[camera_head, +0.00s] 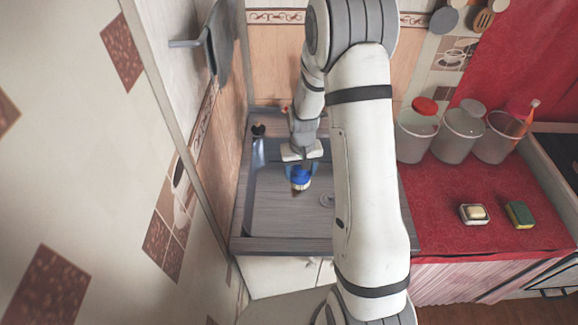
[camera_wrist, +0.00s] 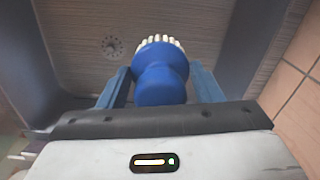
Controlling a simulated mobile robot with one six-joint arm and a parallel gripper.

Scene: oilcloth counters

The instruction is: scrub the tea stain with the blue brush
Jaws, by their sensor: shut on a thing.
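The blue brush (camera_head: 300,176) with pale bristles is held over the sink basin (camera_head: 275,218). My gripper (camera_head: 299,168) is shut on its blue handle. In the wrist view the brush (camera_wrist: 161,78) stands between the two blue fingers of my gripper (camera_wrist: 161,88), bristles pointing away from the wrist. I cannot tell if the bristles touch the basin floor. A small brown patch, perhaps the tea stain (camera_head: 296,193), shows just below the bristles in the head view. The rest of it would be hidden by the brush.
Basin walls and a tiled wall stand close at the left. On the red counter (camera_head: 440,205) are several containers (camera_head: 462,132), a soap dish (camera_head: 473,214) and a sponge (camera_head: 519,214).

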